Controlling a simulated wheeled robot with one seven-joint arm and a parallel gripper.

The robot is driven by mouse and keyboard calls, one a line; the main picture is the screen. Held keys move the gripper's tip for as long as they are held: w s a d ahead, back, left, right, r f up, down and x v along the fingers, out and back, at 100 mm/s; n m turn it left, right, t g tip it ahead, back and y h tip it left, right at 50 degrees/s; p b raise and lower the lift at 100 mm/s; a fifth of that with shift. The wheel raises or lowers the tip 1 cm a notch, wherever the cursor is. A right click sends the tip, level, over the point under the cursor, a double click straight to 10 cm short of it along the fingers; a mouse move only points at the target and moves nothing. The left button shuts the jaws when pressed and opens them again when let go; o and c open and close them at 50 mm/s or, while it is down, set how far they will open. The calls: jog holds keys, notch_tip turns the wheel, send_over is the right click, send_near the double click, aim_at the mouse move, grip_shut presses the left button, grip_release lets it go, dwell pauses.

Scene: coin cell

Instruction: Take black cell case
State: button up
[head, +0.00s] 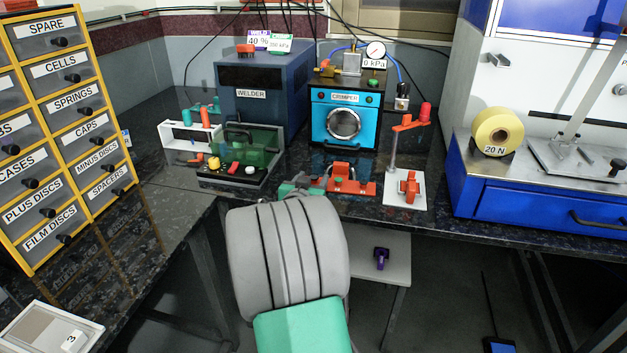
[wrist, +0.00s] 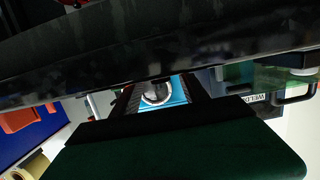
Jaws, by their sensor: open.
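No separate part is marked as the black cell case, so I cannot tell it for certain. In the head view a low black tray (head: 225,181) with a raised clear green lid (head: 262,146) stands on the bench, small red, yellow, white and dark pieces on it. A drawer labelled CASES (head: 22,188) is closed in the left cabinet. My gripper shows in the wrist view (wrist: 163,90), its two dark fingers apart with nothing held between them. In the head view my grey and green arm hides most of it, near the bench's front edge.
The blue crimper (head: 343,118) stands behind an orange fixture (head: 350,180). A welder (head: 262,85) is behind the tray. An orange and white stand (head: 404,187) is to the right. The dark bench edge (wrist: 110,60) crosses the wrist view close by. The left bench has free room.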

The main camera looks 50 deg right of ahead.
jog(key=shift+w+d, duration=0.15)
jog(key=shift+d, duration=0.1)
jog(key=c, duration=0.9)
jog(key=shift+o, duration=0.2)
